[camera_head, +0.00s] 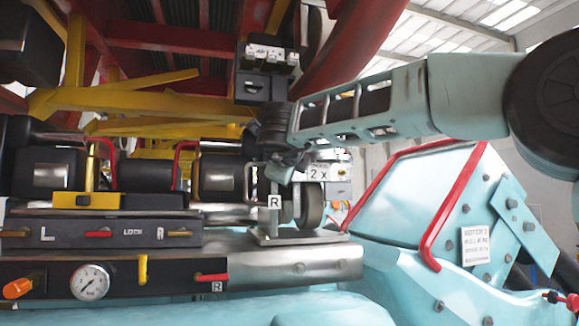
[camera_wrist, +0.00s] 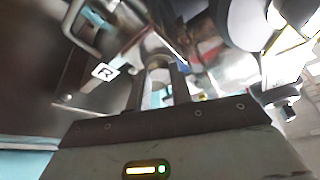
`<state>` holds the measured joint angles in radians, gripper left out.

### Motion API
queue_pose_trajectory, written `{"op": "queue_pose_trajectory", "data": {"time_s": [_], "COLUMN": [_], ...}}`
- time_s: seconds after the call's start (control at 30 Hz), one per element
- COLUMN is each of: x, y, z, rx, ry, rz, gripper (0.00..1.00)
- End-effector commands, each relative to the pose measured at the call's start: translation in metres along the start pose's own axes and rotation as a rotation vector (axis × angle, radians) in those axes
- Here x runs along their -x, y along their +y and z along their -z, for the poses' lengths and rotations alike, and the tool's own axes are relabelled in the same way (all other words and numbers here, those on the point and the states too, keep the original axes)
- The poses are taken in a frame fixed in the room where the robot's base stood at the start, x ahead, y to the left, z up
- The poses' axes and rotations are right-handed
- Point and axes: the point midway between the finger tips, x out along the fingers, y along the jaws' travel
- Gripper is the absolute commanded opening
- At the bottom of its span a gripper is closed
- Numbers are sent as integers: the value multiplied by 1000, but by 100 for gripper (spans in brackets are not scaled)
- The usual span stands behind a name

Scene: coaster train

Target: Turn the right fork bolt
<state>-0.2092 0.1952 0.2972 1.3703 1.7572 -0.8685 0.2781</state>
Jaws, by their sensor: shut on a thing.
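The right fork assembly, marked with a white "R" plate (camera_head: 274,201), stands on a metal foot at the end of the machine's shelf. The "R" plate also shows in the wrist view (camera_wrist: 104,71), left of the fingers. My gripper (camera_head: 284,172) comes in from the right, at the top of this assembly. In the wrist view my gripper (camera_wrist: 159,75) has its two dark fingers on either side of a round, pale metal piece, the right fork bolt (camera_wrist: 157,63). It is shut on the bolt. The bolt is mostly hidden in the head view.
A wheel (camera_head: 311,205) sits just right of the "R" plate. Red handrails (camera_head: 455,208) and a pale blue housing (camera_head: 400,195) stand to the right. A pressure gauge (camera_head: 90,282) and coloured levers line the front panel. Yellow and red beams (camera_head: 150,103) crowd the space above.

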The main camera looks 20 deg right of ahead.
Motion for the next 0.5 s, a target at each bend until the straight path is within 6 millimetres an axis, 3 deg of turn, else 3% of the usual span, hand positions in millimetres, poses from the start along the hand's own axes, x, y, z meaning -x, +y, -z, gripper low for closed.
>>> {"op": "queue_pose_trajectory", "data": {"time_s": [0.5], "x": [-1], "y": [4], "z": [2], "rx": [-41], "ry": [7], "rz": [-24], "gripper": [0]}}
